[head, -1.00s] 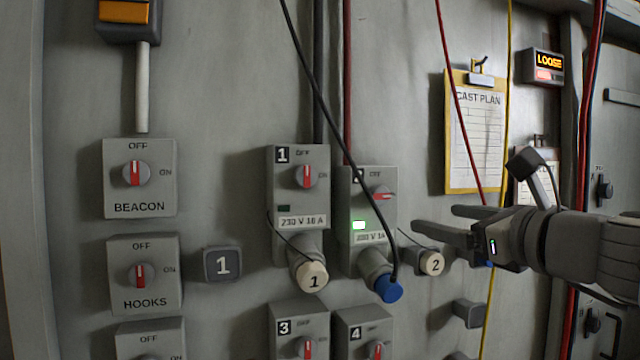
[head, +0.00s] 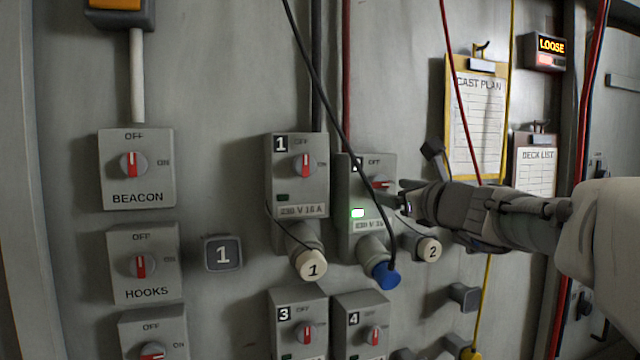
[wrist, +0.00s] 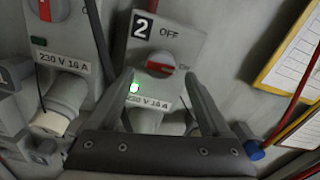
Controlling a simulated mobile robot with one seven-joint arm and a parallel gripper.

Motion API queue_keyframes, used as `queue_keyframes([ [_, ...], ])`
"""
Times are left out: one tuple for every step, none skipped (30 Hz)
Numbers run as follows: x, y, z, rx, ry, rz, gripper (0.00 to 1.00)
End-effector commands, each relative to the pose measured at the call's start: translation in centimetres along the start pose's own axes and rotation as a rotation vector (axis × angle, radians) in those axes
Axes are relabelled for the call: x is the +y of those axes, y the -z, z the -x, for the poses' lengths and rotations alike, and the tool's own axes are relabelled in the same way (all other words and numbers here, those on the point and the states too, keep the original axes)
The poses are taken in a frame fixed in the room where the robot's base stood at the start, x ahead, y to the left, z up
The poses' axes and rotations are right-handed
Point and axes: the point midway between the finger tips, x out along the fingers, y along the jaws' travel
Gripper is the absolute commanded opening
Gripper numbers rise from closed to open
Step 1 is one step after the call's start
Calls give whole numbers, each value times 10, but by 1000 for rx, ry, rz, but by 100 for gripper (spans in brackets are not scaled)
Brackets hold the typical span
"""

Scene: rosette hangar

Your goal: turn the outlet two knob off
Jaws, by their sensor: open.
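The outlet two box (head: 354,222) is a grey wall unit with a lit green lamp (head: 358,213) and OFF marked above its knob. Its round grey knob (head: 380,182) has a red pointer lying sideways toward the right, away from OFF. The knob also shows in the wrist view (wrist: 160,62). My gripper (head: 402,196) is open and empty, just right of the box in the head view. In the wrist view my gripper's fingers (wrist: 160,84) stand either side of the box front, with the knob between and beyond the tips. I cannot tell whether they touch anything.
A blue plug (head: 386,275) sits under outlet two, and a black cable (head: 335,125) hangs across in front of the box. Outlet one (head: 298,172) is close on the left. A red cable (head: 458,90) hangs near my arm.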

Motion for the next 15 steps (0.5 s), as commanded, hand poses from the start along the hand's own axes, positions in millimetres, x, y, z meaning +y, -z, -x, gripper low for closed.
queue_keyframes([
  [-1,-1,-8,1,0,-1,82],
  [-1,0,-11,1,1,0,82],
  [-1,-1,-15,1,1,0,82],
  [-1,-1,-18,1,0,0,82],
  [-1,0,-20,1,0,0,82],
  [0,0,-23,1,0,0,82],
  [0,0,-25,0,0,0,82],
  [0,0,-26,0,0,0,82],
  [0,0,-27,-1,1,1,82],
  [0,0,-27,-1,1,1,82],
  [0,0,-28,-1,1,1,82],
  [0,0,-28,-1,1,1,82],
  [0,0,-28,-1,1,1,82],
  [0,0,-28,-1,1,1,82],
  [0,0,-28,-1,1,1,82],
])
